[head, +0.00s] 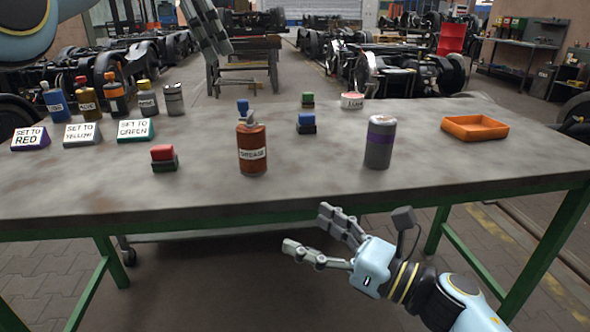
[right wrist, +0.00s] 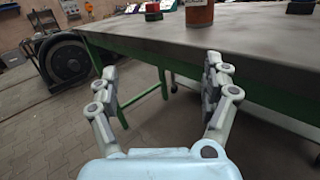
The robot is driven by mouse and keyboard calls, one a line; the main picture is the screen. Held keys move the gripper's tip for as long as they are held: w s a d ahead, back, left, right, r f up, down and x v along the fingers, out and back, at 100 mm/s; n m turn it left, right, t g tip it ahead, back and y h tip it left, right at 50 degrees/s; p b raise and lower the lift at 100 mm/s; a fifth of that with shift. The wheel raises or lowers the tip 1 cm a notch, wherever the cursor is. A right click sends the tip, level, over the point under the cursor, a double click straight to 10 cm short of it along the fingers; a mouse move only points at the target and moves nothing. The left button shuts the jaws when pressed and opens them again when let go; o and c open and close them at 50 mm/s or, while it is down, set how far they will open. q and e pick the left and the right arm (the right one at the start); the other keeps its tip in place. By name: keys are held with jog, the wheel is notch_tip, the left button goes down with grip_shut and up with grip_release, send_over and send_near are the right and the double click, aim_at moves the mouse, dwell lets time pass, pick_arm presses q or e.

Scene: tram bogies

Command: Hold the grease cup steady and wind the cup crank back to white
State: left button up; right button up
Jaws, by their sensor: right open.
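My right gripper (head: 305,230) is open and empty, in front of the table edge and below the cup. My left gripper (head: 208,30) hangs in the air above the table's far side, partly cut off; its opening is unclear.
Near the cup stand a red-topped block (head: 163,153), a blue block (head: 306,120), a green block (head: 308,98) and a grey purple-banded can (head: 380,145). Bottles and signs, including SET TO RED (head: 30,139), stand at left. An orange tray (head: 474,127) is at right. The front edge (head: 330,205) is bare.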

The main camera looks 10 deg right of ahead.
notch_tip(320, 180, up, 4)
jog(key=w+a+n+g+y, duration=0.1)
jog(key=w+a+n+g, duration=0.1)
jog(key=n, duration=0.3)
jog(key=m+t+h, duration=0.1)
jog(key=m+h, duration=0.1)
jog(key=m, duration=0.2)
send_near(251, 148)
jog(key=shift+w+d+f, duration=0.1)
jog(key=shift+w+f, duration=0.3)
jog(key=shift+w, duration=0.2)
jog(key=shift+w+f, duration=0.45)
jog(key=shift+w, duration=0.2)
jog(key=shift+t, duration=0.3)
jog(key=x, duration=1)
jog(key=shift+w+a+f, duration=0.1)
jog(key=shift+w+a, duration=0.1)
jog(key=shift+a, duration=0.05)
jog(key=shift+c, duration=0.4)
jog(key=c, duration=1.3)
